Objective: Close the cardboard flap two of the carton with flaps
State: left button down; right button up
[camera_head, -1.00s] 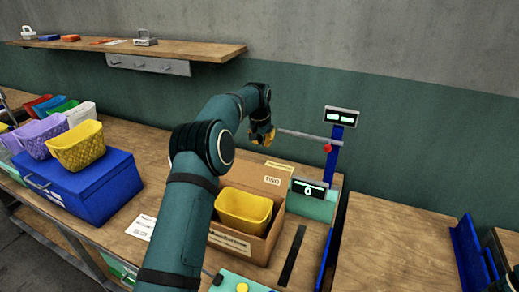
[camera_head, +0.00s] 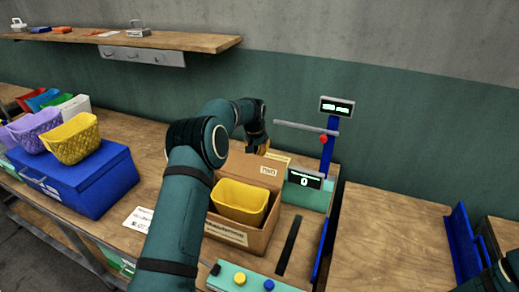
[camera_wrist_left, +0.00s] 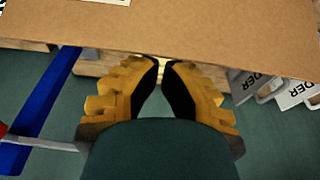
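The carton (camera_head: 262,238) is an open brown cardboard box on the workbench with a yellow basket (camera_head: 240,202) inside. Its rear flap (camera_head: 243,167), labelled TWO, stands up at the far side. My left gripper (camera_head: 263,149) is behind this flap's upper edge, its fingers partly hidden by it. In the left wrist view, the yellow-and-black fingers (camera_wrist_left: 164,62) meet almost tip to tip with nothing seen between them. The cardboard (camera_wrist_left: 170,28) spans the top of that view, close to the fingertips; contact cannot be told. My right gripper is out of view.
A scale display (camera_head: 305,180) and a blue post (camera_head: 327,155) with a horizontal bar stand right of the carton. A button panel (camera_head: 253,279) is in front. A blue box (camera_head: 85,180) with several baskets is at left. The right tabletop (camera_head: 390,220) is clear.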

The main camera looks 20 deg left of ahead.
pick_arm(q)
jog(key=shift+s+r, duration=0.25)
jog(key=shift+s, duration=0.2)
